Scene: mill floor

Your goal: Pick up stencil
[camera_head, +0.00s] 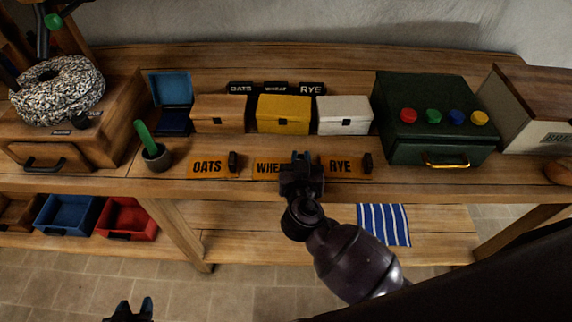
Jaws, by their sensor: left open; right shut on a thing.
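Three orange stencil plates with black lettering lie in a row along the bench's front. They are the OATS stencil (207,167), the WHEAT stencil (266,168) and the RYE stencil (341,167). The OATS and RYE plates each show a dark grip at the right end. My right gripper (301,164) is shut on the WHEAT stencil at its right end, hiding the last letters and its grip. I cannot tell whether that plate is clear of the bench top. My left gripper (130,308) is open and empty, low at the bottom edge, over the floor.
Behind the stencils stand an open blue box (171,88), brown (219,114), yellow (284,114) and white (345,115) boxes. A pot with a green handle (156,157) stands left. A green chest (433,118) stands right.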

